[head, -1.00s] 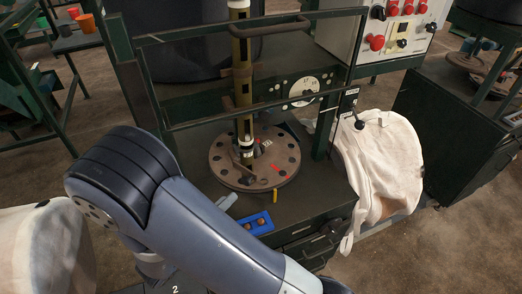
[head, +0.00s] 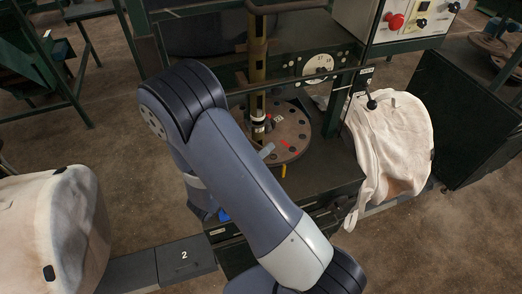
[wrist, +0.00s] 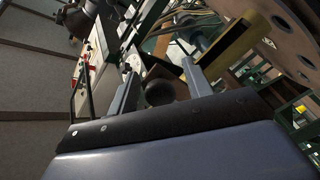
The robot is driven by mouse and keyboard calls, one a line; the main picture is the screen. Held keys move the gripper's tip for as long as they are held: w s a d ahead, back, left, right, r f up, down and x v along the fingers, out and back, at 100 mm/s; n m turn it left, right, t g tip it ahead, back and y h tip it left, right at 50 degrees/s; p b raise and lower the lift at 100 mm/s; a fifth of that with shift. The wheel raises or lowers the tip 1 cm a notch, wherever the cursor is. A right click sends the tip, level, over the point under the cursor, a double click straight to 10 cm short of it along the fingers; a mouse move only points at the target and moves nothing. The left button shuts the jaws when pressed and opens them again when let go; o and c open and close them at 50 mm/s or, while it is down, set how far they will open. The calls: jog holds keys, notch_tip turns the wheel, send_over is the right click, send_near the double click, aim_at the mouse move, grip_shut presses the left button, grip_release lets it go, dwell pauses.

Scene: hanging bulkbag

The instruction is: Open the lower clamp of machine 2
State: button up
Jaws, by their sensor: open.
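Machine 2's upright brass-coloured column (head: 257,62) stands on a round brown disc with holes (head: 296,130). What looks like the lower clamp (head: 259,124) sits around the column's foot, partly hidden by my arm. In the wrist view, my gripper (wrist: 160,70) is open. A dark round knob (wrist: 159,92) shows between its two grey fingers; I cannot tell whether they touch it. The column (wrist: 222,58) and the disc (wrist: 285,28) lie up and right of the fingers. In the head view only a grey finger part (head: 267,150) shows near the disc's edge.
A horizontal bar frame (head: 300,78) crosses in front of the column. A pale cloth bag (head: 395,145) hangs at right under a black-knobbed lever (head: 371,104). Another pale bag (head: 55,230) is at left, beside a dark bench marked 2 (head: 186,257). A dial (head: 318,65) is behind.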

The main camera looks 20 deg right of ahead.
jog(key=shift+d, duration=0.1)
jog(key=shift+c, duration=0.3)
jog(key=shift+w, duration=0.1)
grip_shut()
